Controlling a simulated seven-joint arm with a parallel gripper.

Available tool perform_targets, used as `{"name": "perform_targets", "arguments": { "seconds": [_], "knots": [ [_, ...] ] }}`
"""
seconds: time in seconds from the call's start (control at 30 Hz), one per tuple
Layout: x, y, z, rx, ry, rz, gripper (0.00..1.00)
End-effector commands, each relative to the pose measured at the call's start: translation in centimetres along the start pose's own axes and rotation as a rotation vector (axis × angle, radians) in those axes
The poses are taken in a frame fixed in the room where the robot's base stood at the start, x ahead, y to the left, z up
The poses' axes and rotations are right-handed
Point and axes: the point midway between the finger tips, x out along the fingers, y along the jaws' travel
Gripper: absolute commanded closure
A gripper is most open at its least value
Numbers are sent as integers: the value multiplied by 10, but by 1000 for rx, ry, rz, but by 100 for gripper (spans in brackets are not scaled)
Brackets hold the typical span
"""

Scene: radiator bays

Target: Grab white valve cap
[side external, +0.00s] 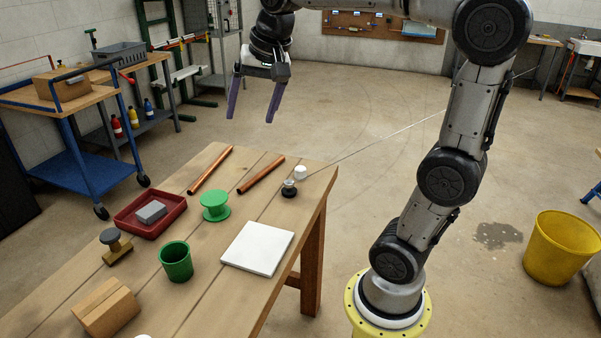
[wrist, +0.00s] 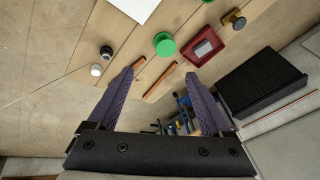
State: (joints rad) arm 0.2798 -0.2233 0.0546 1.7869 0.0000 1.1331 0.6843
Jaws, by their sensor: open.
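The white valve cap (side external: 300,172) stands on the wooden table near its far right corner, just behind a small black and silver knob-like piece (side external: 289,188). In the wrist view the white cap (wrist: 96,70) lies to the left of my gripper's left finger, with the dark piece (wrist: 106,52) just above it. My gripper (side external: 252,118) is open and empty, with purple fingers pointing down, high up and beyond the table's far end. In the wrist view its fingertips (wrist: 160,76) are spread wide with nothing held between them.
Two copper pipes (side external: 261,175) (side external: 211,170) lie left of the cap. A green spool (side external: 215,206), red tray (side external: 131,225) with a grey block, green cup (side external: 176,262), white plate (side external: 257,249) and wooden block (side external: 106,308) occupy the table. A blue cart (side external: 77,172) stands behind.

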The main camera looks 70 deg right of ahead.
Motion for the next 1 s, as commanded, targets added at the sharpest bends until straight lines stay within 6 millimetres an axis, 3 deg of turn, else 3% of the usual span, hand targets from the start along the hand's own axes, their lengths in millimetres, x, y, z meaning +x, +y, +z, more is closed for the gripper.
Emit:
{"name": "perform_targets", "arguments": {
  "seconds": [0.03,0.1,0.27,0.4,0.5,0.6,0.73,0.83,1.0],
  "knots": [
    [12,1,-25,77,-11,32,16],
    [28,5,-57,180,-20,67,16],
    [74,33,-126,399,-45,150,16],
    [123,80,-178,568,-73,222,16],
    [159,122,-203,661,-100,268,16],
    [190,163,-216,730,-128,306,16],
    [218,205,-214,797,-173,348,16],
    [225,222,-212,824,-184,360,16],
    [242,228,-206,827,-186,361,16]
  ]
}}
